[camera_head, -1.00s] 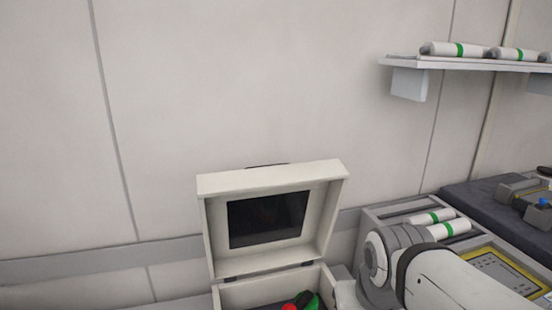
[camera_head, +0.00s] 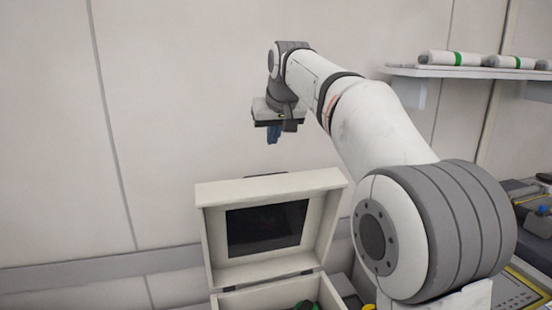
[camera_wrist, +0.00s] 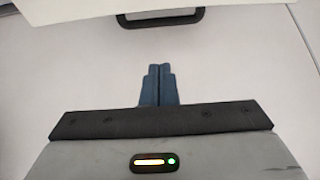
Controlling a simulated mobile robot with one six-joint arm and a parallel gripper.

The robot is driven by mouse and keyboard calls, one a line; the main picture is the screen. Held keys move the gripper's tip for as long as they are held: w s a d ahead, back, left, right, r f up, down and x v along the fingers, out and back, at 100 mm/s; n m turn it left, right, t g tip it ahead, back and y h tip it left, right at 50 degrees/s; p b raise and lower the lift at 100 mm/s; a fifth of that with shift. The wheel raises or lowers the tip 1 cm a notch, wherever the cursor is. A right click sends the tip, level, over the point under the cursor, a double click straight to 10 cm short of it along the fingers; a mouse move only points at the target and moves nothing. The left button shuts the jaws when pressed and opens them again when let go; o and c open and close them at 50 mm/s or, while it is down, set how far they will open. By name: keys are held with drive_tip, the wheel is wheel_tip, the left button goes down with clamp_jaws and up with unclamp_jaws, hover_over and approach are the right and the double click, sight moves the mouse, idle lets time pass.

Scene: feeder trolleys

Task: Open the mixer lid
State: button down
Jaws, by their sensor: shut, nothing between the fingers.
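The cream box that looks like the mixer stands at the bottom of the head view. Its lid (camera_head: 331,222) is open and stands upright, tilted back near the wall, with a dark panel (camera_head: 266,229) on its inner face. The lid's black handle shows in the wrist view (camera_wrist: 160,22), beside a strip of cream surface. The lower body (camera_head: 240,300) is cut off by the frame. My gripper (camera_head: 273,140) hangs above the lid, apart from it, with its blue fingers closed together; they also show in the wrist view (camera_wrist: 158,70), empty.
A green object (camera_head: 305,305) is partly visible inside the box. A wall shelf (camera_head: 455,72) with white bottles (camera_head: 450,58) is at the upper right. A dark worktop with equipment (camera_head: 535,205) is at the far right. Open wall space lies left of my gripper.

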drive_tip(key=p+x, duration=0.1)
drive_tip(key=x, duration=0.8)
drive_tip(key=shift+w+a+f+p, duration=0.1)
drive_tip(key=shift+w+f+p, duration=0.1)
drive_tip(key=shift+f+p, duration=0.15)
drive_tip(key=s, duration=0.1)
drive_tip(key=s+d, duration=0.1)
drive_tip(key=s, duration=0.1)
drive_tip(key=shift+f, duration=0.15)
drive_tip(key=shift+s+f, duration=0.1)
drive_tip(key=shift+s, duration=0.2)
drive_tip(key=shift+f, duration=0.2)
drive_tip(key=shift+s+d, duration=0.1)
drive_tip(key=shift+s, duration=0.05)
